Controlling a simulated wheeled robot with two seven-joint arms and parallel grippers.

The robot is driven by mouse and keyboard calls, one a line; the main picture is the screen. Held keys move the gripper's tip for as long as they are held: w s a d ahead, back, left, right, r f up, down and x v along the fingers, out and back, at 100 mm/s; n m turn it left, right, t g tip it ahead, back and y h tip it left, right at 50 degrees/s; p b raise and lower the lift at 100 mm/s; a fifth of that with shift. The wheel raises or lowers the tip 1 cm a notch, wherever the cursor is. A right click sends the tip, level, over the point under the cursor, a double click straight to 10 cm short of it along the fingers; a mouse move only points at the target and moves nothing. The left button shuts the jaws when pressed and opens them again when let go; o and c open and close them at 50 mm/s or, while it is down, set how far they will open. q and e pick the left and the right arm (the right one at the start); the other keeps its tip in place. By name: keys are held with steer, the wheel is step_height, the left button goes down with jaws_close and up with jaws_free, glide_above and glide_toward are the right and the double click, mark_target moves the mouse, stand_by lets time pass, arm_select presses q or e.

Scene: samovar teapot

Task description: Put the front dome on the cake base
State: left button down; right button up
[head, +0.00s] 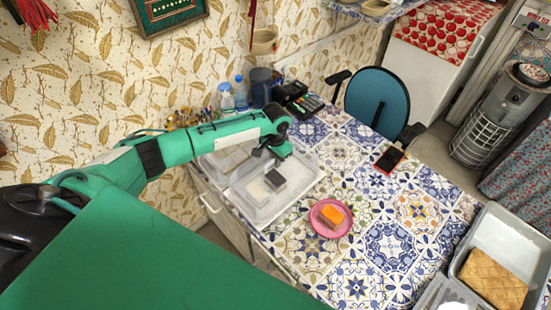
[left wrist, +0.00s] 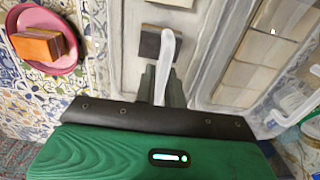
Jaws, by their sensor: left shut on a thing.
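The front dome (head: 262,212) is a clear, rectangular cover at the table's left edge, with a dark piece and a pale piece of cake showing through it. My left gripper (head: 277,158) is over it. In the left wrist view the jaws are shut on a pale upright handle (left wrist: 166,55), with the dark cake piece (left wrist: 150,42) behind it. The cake base under the dome is hard to make out, and I cannot tell whether the dome touches it or hangs just above. My right gripper is not in view.
A second clear dome (head: 222,158) stands behind, against the wall side. A pink plate (head: 318,225) with an orange cake piece (head: 332,215) is to the right. A phone (head: 389,159), bottles and a card machine are farther back. A metal tray (head: 478,228) with pastry stands at right.

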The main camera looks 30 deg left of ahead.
arm_select(q)
steer(key=c, duration=1.4)
jaws_free()
